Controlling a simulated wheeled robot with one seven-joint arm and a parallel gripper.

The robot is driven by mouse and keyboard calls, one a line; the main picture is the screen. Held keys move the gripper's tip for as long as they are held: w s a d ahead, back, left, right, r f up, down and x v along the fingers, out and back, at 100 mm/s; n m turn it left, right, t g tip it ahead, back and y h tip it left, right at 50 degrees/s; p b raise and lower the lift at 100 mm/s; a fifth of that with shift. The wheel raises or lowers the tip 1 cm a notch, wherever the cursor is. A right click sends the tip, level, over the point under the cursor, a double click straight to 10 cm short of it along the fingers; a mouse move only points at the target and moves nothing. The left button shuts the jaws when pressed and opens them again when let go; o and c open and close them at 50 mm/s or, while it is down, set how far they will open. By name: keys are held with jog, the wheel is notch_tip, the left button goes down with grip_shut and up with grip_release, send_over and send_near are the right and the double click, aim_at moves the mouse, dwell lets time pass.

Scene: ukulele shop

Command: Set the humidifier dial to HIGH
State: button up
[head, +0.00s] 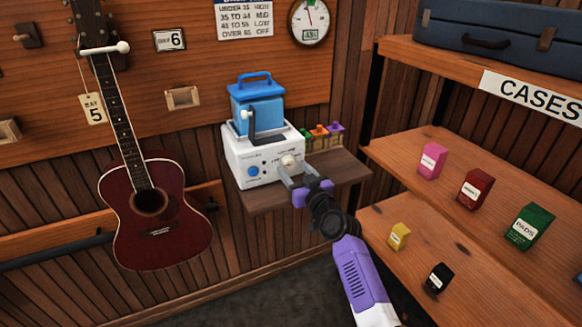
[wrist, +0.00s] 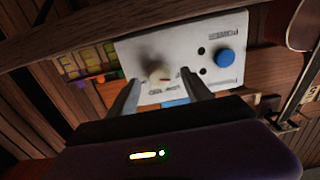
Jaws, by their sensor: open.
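The humidifier (head: 247,166) is a white box with a blue tank (head: 257,106) on top, standing on a small wooden shelf. Its cream dial (head: 289,162) is on the front face at the right; the dial also shows in the wrist view (wrist: 158,75), with a small reddish mark on it. The dial's printed labels are too small to read. A blue round knob (head: 253,171) sits left of the dial on the same face. My gripper (head: 293,172) is open, its fingers pointing at the front panel, one on each side of the dial. Contact with the dial cannot be told.
A red guitar (head: 155,215) hangs at left. Wooden shelving (head: 480,220) with small boxes and a blue case (head: 500,28) is at right. A wall chart (head: 244,18) and round gauge (head: 309,20) hang above.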

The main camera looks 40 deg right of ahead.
jog(key=shift+x, duration=1.05)
grip_shut()
